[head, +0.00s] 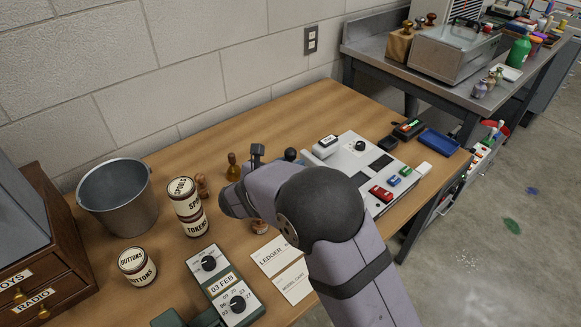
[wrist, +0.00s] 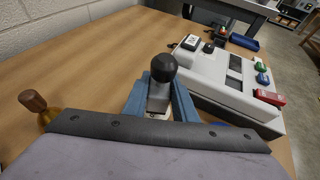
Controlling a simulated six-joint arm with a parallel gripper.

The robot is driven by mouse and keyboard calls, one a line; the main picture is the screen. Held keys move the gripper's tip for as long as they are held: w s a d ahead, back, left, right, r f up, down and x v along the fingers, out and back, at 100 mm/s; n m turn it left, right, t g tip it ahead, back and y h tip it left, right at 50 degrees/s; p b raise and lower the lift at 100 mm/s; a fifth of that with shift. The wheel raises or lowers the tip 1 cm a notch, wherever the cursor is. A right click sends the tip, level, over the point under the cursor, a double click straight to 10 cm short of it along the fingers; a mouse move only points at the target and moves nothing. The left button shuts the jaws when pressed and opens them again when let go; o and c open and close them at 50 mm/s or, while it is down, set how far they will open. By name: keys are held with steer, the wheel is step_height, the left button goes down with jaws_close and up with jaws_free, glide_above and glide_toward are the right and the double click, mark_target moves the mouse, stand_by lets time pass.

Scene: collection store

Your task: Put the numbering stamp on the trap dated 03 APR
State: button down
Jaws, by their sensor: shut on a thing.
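In the wrist view my gripper (wrist: 160,97) has its blue jaws closed on a grey block with a round black knob (wrist: 162,68), apparently the numbering stamp. A strip of pale surface shows below it; whether it touches anything is unclear. In the head view my arm hides most of the gripper, and only a dark knob (head: 291,154) shows past it. No label reading 03 APR is legible in either view. The trap cannot be made out and may be hidden behind my arm.
A pale control box (head: 349,165) with coloured switches stands right of the gripper and shows in the wrist view (wrist: 220,82). Paper cards (head: 270,257) lie in front.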

steer(key=shift+f, duration=0.6)
steer(key=shift+f, duration=0.15)
steer(key=c, duration=1.4)
jaws_free()
steer(key=shift+c, duration=0.2)
steer(key=shift+r, duration=0.2)
steer(key=shift+s+a, duration=0.15)
steer(key=shift+s, duration=0.1)
steer(key=v, duration=1.1)
steer(key=shift+s+b, duration=0.2)
steer(key=shift+b, duration=0.15)
